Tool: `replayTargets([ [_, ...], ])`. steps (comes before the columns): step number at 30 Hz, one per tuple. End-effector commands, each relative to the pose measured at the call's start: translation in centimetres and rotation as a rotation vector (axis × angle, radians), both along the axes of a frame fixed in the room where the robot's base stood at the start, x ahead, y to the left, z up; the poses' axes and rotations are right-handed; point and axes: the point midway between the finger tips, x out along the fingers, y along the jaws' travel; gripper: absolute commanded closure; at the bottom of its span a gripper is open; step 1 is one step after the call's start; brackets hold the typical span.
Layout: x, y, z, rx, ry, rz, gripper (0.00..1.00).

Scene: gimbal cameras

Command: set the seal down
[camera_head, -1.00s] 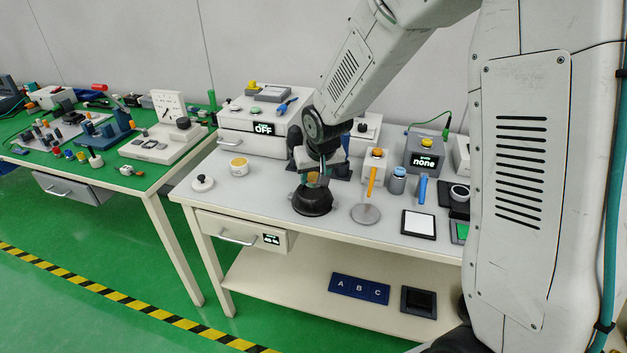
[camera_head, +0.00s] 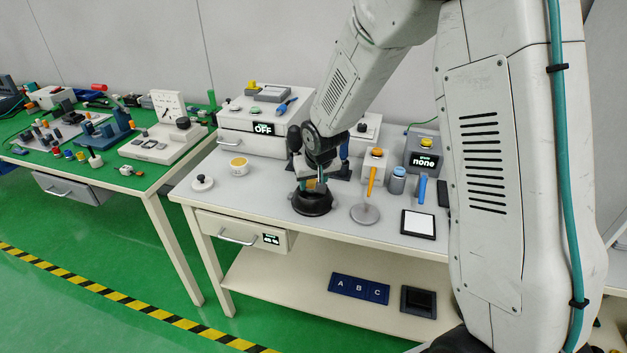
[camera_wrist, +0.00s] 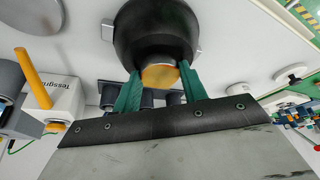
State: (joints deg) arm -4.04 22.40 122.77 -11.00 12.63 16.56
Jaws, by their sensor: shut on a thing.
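My gripper (camera_head: 314,186) is low over the middle of the table. In the wrist view its green fingers (camera_wrist: 160,73) are shut on a short yellow-orange cylinder, which I take for the seal (camera_wrist: 160,79). A wide black round body (camera_wrist: 152,28) sits directly beyond the cylinder; I cannot tell whether it is part of the seal or separate. In the head view this black round body (camera_head: 312,206) is on or just above the tabletop, upright. Any small gap beneath it cannot be made out.
A round grey plate (camera_head: 365,214) lies close right of the black body, with a white-faced square pad (camera_head: 418,224) beyond. A white-box device with an orange handle (camera_head: 373,170) stands behind. A small white knobbed lid (camera_head: 202,182) is left.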

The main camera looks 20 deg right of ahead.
Motion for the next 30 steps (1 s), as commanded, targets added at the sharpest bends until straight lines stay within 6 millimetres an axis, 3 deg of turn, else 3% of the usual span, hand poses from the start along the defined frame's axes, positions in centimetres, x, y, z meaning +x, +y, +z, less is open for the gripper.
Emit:
replayTargets([
  [8, 0.0, 0.0, -0.7, 0.000, 0.001, 0.000, 0.92],
  [9, -0.1, 0.0, -0.7, 0.000, 0.002, 0.000, 0.55],
  [11, -0.1, 0.0, -0.8, 0.000, 0.003, 0.000, 0.39],
  [12, -0.1, 0.0, -0.8, 0.000, 0.003, 0.000, 0.36],
  [21, -0.1, -0.1, -0.3, 0.000, 0.004, -0.001, 0.36],
  [30, -1.9, 0.1, 5.1, 0.001, -0.003, 0.000, 0.36],
])
